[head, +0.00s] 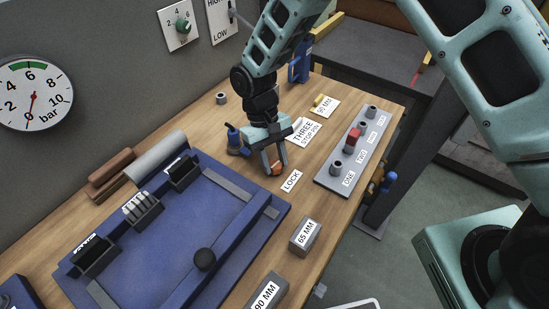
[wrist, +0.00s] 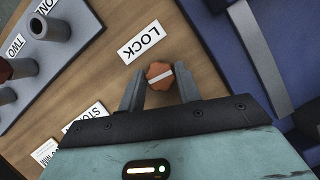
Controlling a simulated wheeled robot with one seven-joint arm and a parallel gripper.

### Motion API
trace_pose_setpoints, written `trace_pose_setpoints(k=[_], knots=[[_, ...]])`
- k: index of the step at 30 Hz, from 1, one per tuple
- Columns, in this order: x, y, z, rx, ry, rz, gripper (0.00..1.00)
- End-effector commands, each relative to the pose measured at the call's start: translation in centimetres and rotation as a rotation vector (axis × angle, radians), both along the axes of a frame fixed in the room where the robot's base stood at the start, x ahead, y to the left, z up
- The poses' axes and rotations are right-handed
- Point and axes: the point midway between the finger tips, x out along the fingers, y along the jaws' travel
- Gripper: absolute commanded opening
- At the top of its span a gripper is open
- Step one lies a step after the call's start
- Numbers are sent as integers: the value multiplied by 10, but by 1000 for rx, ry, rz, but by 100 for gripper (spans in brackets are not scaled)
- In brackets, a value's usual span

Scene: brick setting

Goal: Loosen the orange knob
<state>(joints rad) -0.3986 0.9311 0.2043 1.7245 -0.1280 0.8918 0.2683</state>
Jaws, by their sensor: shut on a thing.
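The orange knob (head: 278,168) sits on the wooden table beside a white LOCK label (head: 291,181). My gripper (head: 275,167) points down over it, with its fingers on either side of the knob. In the wrist view the knob (wrist: 159,75) has a pale stripe across its top and lies between the two fingertips (wrist: 157,84). My gripper is shut on the knob. The LOCK label (wrist: 142,41) lies just beyond the knob in that view. The knob's base is partly hidden by the fingers in the head view.
A blue fixture (head: 225,207) with a black ball knob (head: 204,259) fills the table at left. A grey strip with several posts (head: 326,181) and a red piece (head: 353,138) stands at right. Blocks marked 65 MM (head: 305,236) and 90 MM (head: 265,293) stand near the front.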

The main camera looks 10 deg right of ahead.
Motion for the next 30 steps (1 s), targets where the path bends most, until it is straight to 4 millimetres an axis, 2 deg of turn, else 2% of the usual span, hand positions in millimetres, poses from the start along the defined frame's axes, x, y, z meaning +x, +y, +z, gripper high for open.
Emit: trace_pose_setpoints(k=[9, 22, 23, 25, 30], knots=[[1, 0, 0, 1, -4, 82, 11], [1, 0, 0, 1, -4, 89, 11], [1, 0, 0, 1, -4, 89, 36], [1, 0, 0, 0, -4, 88, 55], [1, 0, 0, 0, -2, 88, 55]])
